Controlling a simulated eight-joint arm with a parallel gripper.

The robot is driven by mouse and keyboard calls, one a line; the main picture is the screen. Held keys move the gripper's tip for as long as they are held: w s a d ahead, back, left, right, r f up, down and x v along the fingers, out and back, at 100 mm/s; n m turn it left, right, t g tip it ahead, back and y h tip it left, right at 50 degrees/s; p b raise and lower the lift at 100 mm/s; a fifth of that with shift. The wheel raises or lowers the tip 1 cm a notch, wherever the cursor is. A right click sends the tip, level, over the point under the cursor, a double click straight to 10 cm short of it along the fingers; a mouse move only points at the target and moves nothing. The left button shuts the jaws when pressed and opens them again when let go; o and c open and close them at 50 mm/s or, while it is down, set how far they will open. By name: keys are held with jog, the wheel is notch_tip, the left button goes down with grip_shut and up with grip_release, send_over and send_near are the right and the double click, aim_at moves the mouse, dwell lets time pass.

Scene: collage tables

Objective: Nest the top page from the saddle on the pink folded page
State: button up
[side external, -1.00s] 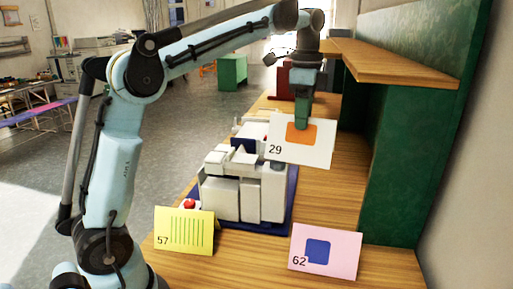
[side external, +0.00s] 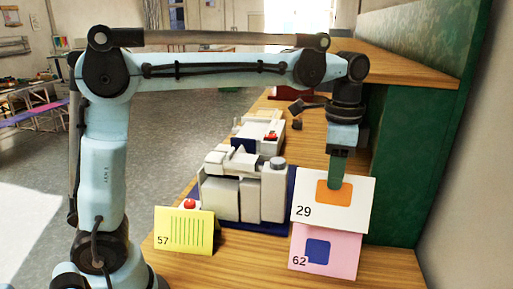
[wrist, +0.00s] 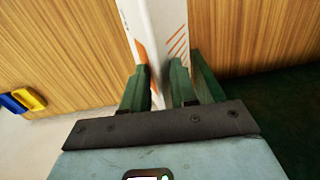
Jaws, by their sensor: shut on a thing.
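My gripper (side external: 337,172) is shut on a white folded page (side external: 308,195) with an orange shape and the number 29. In the wrist view the fingers (wrist: 159,85) clasp this white page (wrist: 143,22), which shows orange marks on both sides of its fold. The pink folded page (side external: 342,262), with a blue square and the number 62, stands on the table at the front right. The white page is directly above the pink page in the side view and covers its upper edge. I cannot tell whether they touch.
A yellow folded page (side external: 185,232), numbered 57, stands at the front left. A grey-white machine (side external: 238,188) on a blue base stands mid-table, with a red knob (side external: 189,204) near it. A green panel and wooden shelf (side external: 405,62) rise close on the right.

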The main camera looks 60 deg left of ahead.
aim_at(327, 229)
jog(key=shift+d+f, duration=0.15)
jog(key=shift+f, duration=6.35)
jog(key=o, duration=0.8)
jog(key=shift+o, duration=0.2)
jog(key=shift+r, duration=3.05)
